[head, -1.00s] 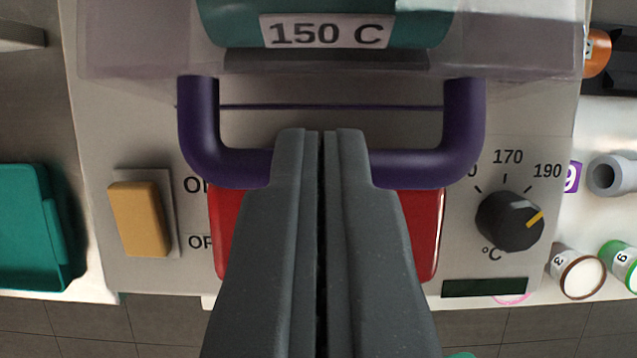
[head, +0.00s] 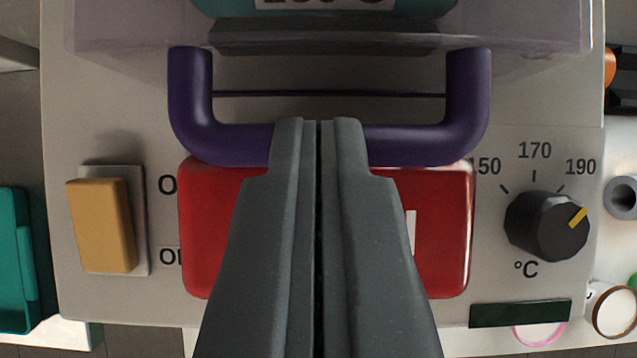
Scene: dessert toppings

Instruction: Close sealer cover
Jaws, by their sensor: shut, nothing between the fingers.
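The sealer (head: 110,110) is a grey machine that fills most of the head view. Its cover (head: 125,25) is a see-through lid at the top of the picture, with a purple U-shaped handle (head: 425,143) on its front. My gripper (head: 319,125) is shut and empty. Its fingertips overlap the middle of the handle bar in the picture; I cannot tell whether they touch it. A red block (head: 447,235) on the sealer's front lies below the handle, partly hidden by my fingers. A teal thing with a label (head: 325,3) shows behind the cover.
A yellow rocker switch (head: 102,225) is at the left of the panel and a black temperature knob (head: 546,225) at the right. A teal tray (head: 12,260) lies left of the sealer. Jars (head: 612,308) and a grey cylinder (head: 622,197) stand to the right.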

